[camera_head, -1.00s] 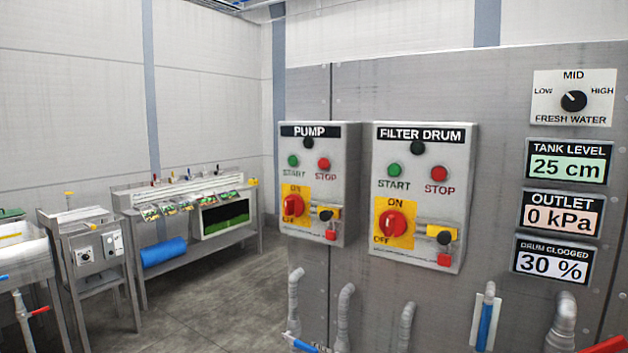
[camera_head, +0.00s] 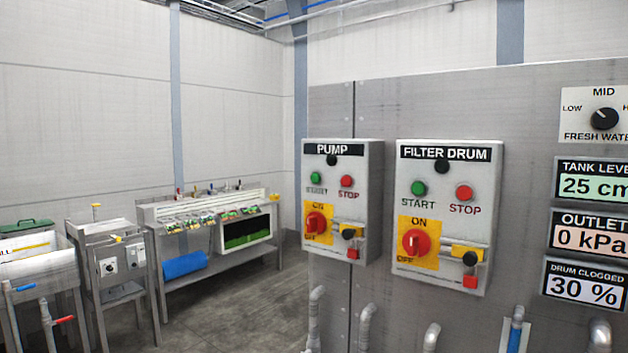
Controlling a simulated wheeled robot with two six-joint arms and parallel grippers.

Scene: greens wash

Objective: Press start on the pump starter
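The pump starter (camera_head: 341,213) is a grey box labelled PUMP on the steel panel, right of the middle of the head view. Its green START button (camera_head: 316,178) sits at the upper left of the box, with the red STOP button (camera_head: 346,181) to its right. A dark round lamp is above them. Below is a red rotary switch (camera_head: 316,223) on a yellow ON/OFF plate. A red padlock (camera_head: 352,253) hangs beside it at a yellow-and-black fitting. Neither of my grippers is in view.
A similar filter drum starter (camera_head: 443,163) is mounted just to the right. Displays read tank level 25 cm (camera_head: 597,183), outlet 0 kPa and drum clogged 30 %. Pipes rise below the boxes. Benches and a sink stand at the left, with open floor (camera_head: 235,310) between.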

